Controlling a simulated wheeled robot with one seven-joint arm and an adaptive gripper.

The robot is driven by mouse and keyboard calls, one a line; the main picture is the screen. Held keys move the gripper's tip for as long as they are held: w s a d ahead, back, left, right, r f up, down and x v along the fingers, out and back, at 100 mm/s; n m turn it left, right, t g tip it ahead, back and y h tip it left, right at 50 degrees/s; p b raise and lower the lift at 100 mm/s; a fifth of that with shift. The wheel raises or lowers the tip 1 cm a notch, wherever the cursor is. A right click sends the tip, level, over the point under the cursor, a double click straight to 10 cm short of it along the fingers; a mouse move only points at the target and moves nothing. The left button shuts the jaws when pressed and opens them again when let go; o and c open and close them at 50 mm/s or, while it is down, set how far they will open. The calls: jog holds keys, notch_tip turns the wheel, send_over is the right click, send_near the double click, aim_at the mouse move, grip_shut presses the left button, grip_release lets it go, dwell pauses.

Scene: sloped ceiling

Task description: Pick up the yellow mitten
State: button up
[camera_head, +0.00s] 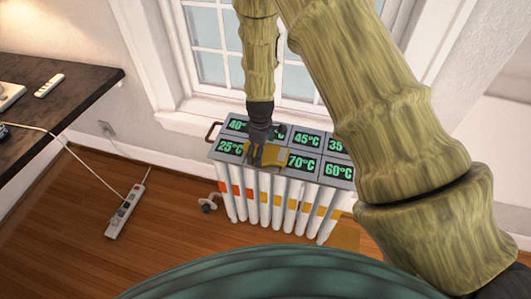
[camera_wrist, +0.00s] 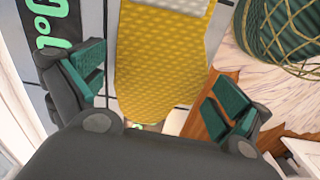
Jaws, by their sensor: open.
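The yellow mitten (camera_head: 262,153) lies on the top of a white radiator, whose panels carry green temperature figures. In the wrist view the mitten (camera_wrist: 160,60) is a quilted yellow shape with a pale grey band at the upper edge of the picture. My gripper (camera_head: 257,158) is at the mitten, reaching down from above. In the wrist view my gripper (camera_wrist: 158,95) is open, with one green-padded finger on each side of the mitten. I cannot tell whether the fingers touch it. In the head view my gripper hides part of the mitten.
The radiator (camera_head: 290,205) stands below a window (camera_head: 208,45). A dark table (camera_head: 60,95) with a white remote (camera_head: 49,85) is at the left. A power strip (camera_head: 125,210) with a cable lies on the wooden floor. Open floor (camera_head: 60,255) shows at the lower left.

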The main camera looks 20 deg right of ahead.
jog(key=shift+f, duration=0.15)
jog(key=shift+c, duration=0.4)
jog(key=c, duration=0.8)
